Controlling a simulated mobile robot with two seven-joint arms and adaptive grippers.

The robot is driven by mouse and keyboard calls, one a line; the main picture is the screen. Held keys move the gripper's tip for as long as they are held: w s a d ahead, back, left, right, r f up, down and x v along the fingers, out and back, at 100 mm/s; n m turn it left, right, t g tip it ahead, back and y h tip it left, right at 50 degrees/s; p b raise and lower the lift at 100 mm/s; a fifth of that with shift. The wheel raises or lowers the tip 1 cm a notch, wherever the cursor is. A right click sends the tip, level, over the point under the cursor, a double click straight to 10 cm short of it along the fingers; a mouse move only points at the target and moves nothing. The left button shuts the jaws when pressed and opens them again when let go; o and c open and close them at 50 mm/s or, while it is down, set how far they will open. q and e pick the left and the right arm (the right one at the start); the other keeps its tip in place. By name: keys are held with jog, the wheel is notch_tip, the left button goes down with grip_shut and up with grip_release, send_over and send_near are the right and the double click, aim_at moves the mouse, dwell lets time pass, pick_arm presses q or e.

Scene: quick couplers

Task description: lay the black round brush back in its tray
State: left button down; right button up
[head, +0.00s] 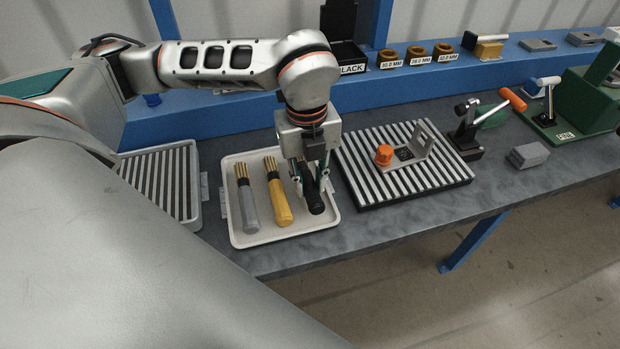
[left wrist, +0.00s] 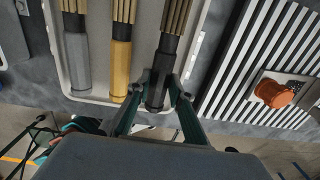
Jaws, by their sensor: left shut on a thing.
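The black round brush (head: 313,196) is in my left gripper (head: 311,190), which is shut on its handle. The brush is over or in the right part of the white tray (head: 290,234), lined up with the other brushes. In the left wrist view, the black handle (left wrist: 158,88) sits between the fingers (left wrist: 157,92), bristles pointing away. I cannot tell whether it touches the tray floor. A grey brush (head: 248,205) and a yellow brush (head: 279,199) lie to its left in the tray. My right gripper is not in view.
A slatted black-and-white plate (head: 375,190) with an orange knob (head: 384,155) is close to the tray's right. Another slatted tray (head: 165,180) is at the left. A toggle clamp (head: 466,125) and a grey block (head: 528,155) stand farther right. A blue shelf edges the back.

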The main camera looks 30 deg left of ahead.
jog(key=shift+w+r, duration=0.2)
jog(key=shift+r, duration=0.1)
pick_arm(q)
jog(key=shift+f, duration=0.2)
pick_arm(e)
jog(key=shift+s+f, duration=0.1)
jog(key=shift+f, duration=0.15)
pick_arm(q)
jog(key=shift+f+b, duration=0.3)
jog(key=shift+b, duration=0.05)
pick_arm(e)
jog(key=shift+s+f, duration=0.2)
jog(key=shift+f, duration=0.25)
pick_arm(q)
jog(key=shift+f, duration=0.2)
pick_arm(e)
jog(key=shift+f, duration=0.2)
pick_arm(q)
jog(key=c, duration=1.7)
grip_release()
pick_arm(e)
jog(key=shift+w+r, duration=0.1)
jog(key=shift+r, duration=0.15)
